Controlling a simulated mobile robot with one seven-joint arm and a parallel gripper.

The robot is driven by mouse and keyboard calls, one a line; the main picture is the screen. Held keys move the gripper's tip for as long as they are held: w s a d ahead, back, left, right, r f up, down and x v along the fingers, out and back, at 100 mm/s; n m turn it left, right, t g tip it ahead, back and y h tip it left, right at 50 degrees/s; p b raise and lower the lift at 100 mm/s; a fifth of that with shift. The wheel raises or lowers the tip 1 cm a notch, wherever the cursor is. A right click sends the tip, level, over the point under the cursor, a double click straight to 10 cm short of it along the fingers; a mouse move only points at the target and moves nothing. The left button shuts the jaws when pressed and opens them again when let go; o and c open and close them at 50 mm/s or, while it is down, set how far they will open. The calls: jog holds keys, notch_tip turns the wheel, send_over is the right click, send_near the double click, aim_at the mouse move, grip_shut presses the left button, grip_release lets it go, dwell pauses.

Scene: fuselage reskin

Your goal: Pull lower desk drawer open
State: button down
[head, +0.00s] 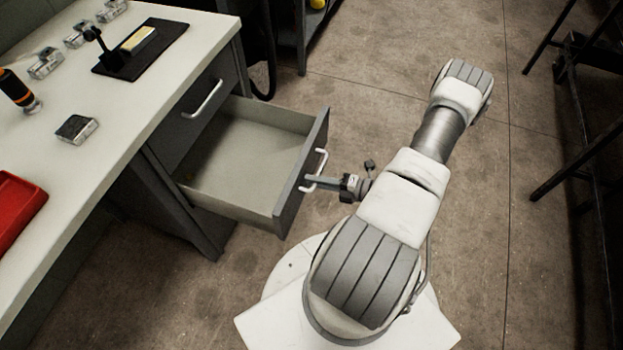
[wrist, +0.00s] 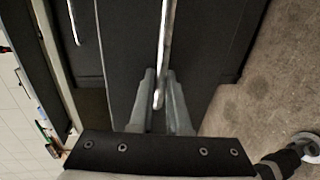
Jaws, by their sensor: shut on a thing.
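The drawer's pale bar handle (head: 320,165) runs along the front and also shows in the wrist view (wrist: 165,45). My gripper (head: 311,181) is at the handle's near end, with its fingers (wrist: 160,98) on either side of the bar, shut on it. The upper drawer (head: 195,110) is closed, with its own handle (head: 203,99).
The white desktop (head: 120,120) holds a red tray (head: 15,210), an orange-and-black tool (head: 18,90), a black mat (head: 165,62) and several small clear boxes. Dark metal frames (head: 590,140) stand at the right. Concrete floor (head: 390,60) is open beyond my arm.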

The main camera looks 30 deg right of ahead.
jog(key=c, duration=1.2)
grip_release()
jog(key=shift+o, duration=0.2)
jog(key=p+v, duration=0.2)
jog(key=v, duration=1.5)
jog(key=shift+s+d, duration=0.15)
